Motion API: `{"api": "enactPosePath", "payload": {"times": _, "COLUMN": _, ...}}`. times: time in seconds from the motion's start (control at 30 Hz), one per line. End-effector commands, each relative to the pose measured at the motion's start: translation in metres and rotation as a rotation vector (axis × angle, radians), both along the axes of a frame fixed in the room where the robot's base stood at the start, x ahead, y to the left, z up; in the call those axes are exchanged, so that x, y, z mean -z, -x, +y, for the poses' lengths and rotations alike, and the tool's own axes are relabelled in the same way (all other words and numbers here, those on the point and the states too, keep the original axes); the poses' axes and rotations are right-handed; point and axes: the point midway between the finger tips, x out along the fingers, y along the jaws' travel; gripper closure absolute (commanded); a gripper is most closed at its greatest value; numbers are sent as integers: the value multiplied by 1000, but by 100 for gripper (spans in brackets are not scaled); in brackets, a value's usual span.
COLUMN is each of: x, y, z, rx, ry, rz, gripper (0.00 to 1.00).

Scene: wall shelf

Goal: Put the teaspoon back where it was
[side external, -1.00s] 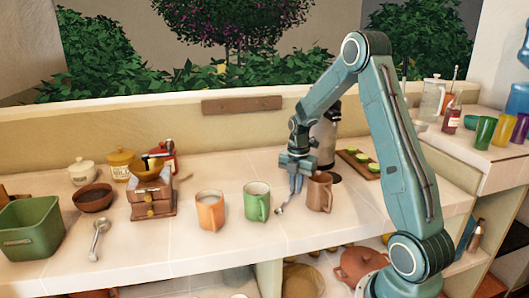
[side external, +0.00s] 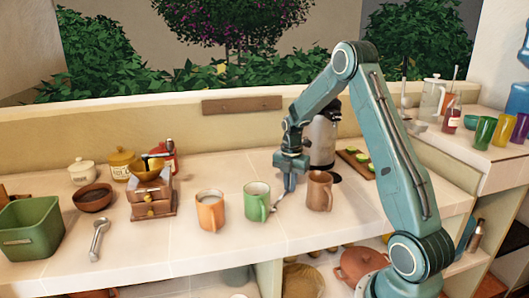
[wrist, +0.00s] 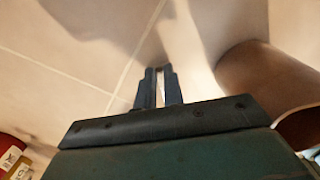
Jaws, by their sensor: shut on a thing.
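My gripper (side external: 289,186) is low over the counter between the green mug (side external: 257,202) and the brown mug (side external: 319,191). It is shut on the thin metal teaspoon (side external: 277,205), which slants down and left from the jaws beside the green mug. I cannot tell whether its lower end touches the counter. In the wrist view the fingers (wrist: 158,88) point at the tiles with a thin bright strip between them; most of the spoon is hidden there. The brown mug (wrist: 265,80) is close on the right of that view.
An orange mug (side external: 210,211) stands left of the green one. A larger metal scoop (side external: 99,238) lies near a coffee grinder (side external: 152,198) and a green bin (side external: 30,228). A steel flask (side external: 321,142) and a wooden board (side external: 356,163) stand behind. The counter front is mostly clear.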

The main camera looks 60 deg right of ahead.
Motion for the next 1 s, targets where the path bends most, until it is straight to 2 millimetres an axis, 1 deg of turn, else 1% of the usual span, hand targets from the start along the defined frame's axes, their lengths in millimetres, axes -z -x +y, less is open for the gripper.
{"api": "enactPosePath", "payload": {"times": 0.17, "x": 3, "y": 0, "z": 0, "rx": 0, "ry": 0, "rz": 0, "gripper": 100}}
{"api": "enactPosePath", "payload": {"times": 0.2, "x": 3, "y": 0, "z": 0, "rx": 0, "ry": 0, "rz": 0, "gripper": 84}}
{"api": "enactPosePath", "payload": {"times": 0.27, "x": 2, "y": 0, "z": 0, "rx": 0, "ry": 0, "rz": 0, "gripper": 73}}
{"api": "enactPosePath", "payload": {"times": 0.3, "x": 2, "y": 0, "z": 0, "rx": 0, "ry": 0, "rz": 0, "gripper": 68}}
{"api": "enactPosePath", "payload": {"times": 0.57, "x": 2, "y": 0, "z": 0, "rx": 0, "ry": 0, "rz": 0, "gripper": 68}}
{"api": "enactPosePath", "payload": {"times": 0.73, "x": -2, "y": 0, "z": 0, "rx": 0, "ry": 1, "rz": -1, "gripper": 68}}
{"api": "enactPosePath", "payload": {"times": 0.87, "x": -11, "y": -1, "z": 0, "rx": 0, "ry": 2, "rz": -2, "gripper": 68}}
{"api": "enactPosePath", "payload": {"times": 1.0, "x": -28, "y": -1, "z": 0, "rx": 0, "ry": 3, "rz": -3, "gripper": 68}}
